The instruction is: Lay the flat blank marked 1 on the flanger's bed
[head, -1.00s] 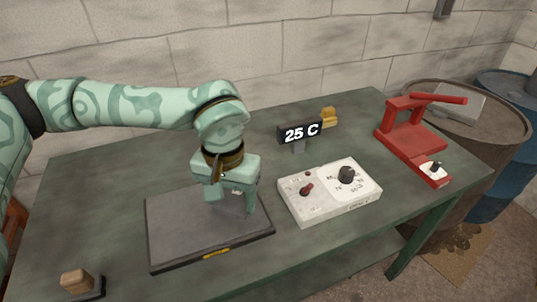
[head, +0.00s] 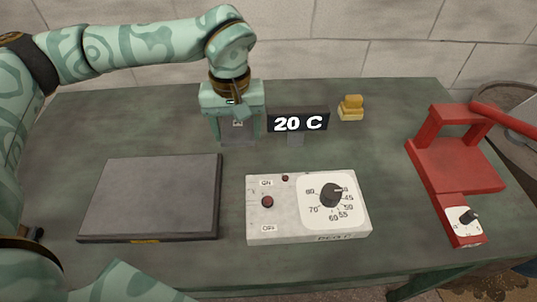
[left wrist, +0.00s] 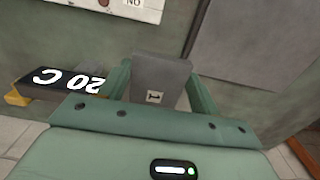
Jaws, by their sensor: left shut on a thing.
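My left gripper (head: 237,122) is shut on a small grey flat blank (head: 238,132) near the back of the bench, just left of the temperature sign. In the left wrist view the blank (left wrist: 170,75) sits between the two fingers, with a 1 marked on its face. The gripper hides its upper part in the head view. The red flanger (head: 455,165) stands at the right end of the bench, with a flat red bed and a raised red handle. The gripper is well to its left. My right gripper is not in view.
A dark grey plate (head: 155,195) lies on the left of the green bench (head: 330,270). A white control box (head: 285,235) with a dial stands mid-bench. A black sign (head: 298,122) reads 20 C. A yellow block (head: 351,108) sits behind. Barrels stand beyond the right end.

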